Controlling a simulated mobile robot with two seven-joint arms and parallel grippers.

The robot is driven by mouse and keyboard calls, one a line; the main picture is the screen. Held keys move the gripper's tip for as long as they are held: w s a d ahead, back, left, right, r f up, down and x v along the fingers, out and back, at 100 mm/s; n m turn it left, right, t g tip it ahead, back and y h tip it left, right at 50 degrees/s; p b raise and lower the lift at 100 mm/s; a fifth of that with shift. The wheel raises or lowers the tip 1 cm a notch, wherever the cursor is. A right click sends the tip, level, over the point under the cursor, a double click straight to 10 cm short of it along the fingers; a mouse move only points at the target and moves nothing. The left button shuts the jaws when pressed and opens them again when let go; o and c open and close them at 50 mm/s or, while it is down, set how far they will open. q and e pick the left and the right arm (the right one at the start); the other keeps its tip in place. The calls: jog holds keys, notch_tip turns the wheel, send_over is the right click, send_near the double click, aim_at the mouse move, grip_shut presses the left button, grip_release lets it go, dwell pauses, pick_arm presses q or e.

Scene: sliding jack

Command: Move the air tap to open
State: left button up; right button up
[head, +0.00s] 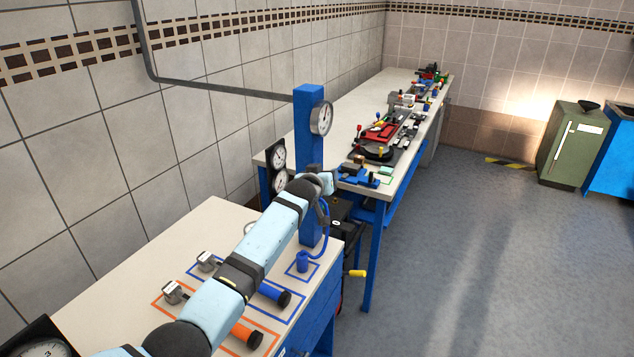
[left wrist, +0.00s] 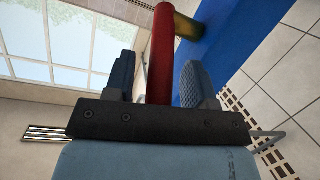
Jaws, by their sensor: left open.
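The air tap's red lever (left wrist: 162,50) shows in the left wrist view, with a brass-yellow part (left wrist: 186,27) beside it against the blue post (left wrist: 245,38). My left gripper (left wrist: 157,66) is open, with one finger on each side of the red lever. A gap shows on the left side; on the right the finger is close, and I cannot tell if it touches. In the head view my left gripper (head: 322,183) is at the blue post (head: 309,130), and the tap is hidden there by my arm. My right gripper is not in view.
A gauge (head: 321,118) sits on the post, with a grey pipe (head: 220,88) running to the wall. The near bench (head: 120,272) holds blue and orange plugs and small metal blocks under my arm. A far bench (head: 350,105) carries several fixtures. Open floor (head: 480,250) lies right.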

pick_arm(q)
jog(key=b+v, duration=0.2)
jog(key=v, duration=1.1)
jog(key=shift+s, duration=0.25)
jog(key=shift+a, duration=0.1)
